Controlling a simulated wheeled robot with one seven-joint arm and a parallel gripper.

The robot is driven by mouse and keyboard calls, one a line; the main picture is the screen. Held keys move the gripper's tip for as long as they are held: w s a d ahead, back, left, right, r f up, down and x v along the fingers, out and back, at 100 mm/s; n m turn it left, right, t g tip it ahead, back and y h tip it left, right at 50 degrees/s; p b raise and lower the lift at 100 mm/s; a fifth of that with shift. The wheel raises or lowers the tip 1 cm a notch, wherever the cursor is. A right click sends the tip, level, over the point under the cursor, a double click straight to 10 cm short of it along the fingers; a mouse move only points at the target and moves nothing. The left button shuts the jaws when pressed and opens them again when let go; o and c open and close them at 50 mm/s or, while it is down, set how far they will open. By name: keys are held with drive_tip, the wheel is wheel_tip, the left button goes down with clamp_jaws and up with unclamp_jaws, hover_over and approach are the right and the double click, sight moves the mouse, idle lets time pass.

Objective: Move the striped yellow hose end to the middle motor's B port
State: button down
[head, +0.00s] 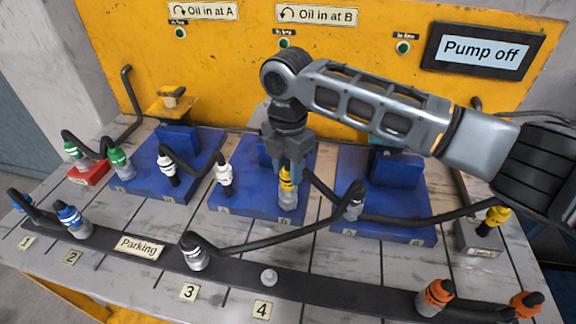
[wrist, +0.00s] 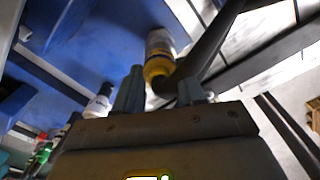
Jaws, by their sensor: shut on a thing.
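The striped yellow hose end (head: 287,181) is upright with its metal tip down, over the B port of the middle motor's blue plate (head: 246,207). My gripper (head: 287,166) is shut on it from above. In the wrist view the yellow hose end (wrist: 159,60) shows just beyond the fingers, its tip toward the blue plate (wrist: 110,30). The B port is hidden under the tip; I cannot tell whether it is fully seated. The middle motor's body is mostly behind my gripper. A white hose end (head: 224,178) stands on the A port beside it.
A black-marked hose end (head: 353,206) stands on the right motor's plate (head: 385,225), close right of my gripper. The yellow hose's other end (head: 497,216) is at the grey block (head: 478,240). The parking strip (head: 330,290) holds several hose ends. The "Pump off" sign (head: 481,51) is behind.

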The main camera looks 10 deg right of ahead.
drive_tip(key=shift+f, duration=0.55)
drive_tip(key=c, duration=0.6)
unclamp_jaws()
drive_tip(key=shift+r, duration=0.15)
drive_tip(key=shift+r+p, duration=2.3)
drive_tip(key=shift+r, duration=0.6)
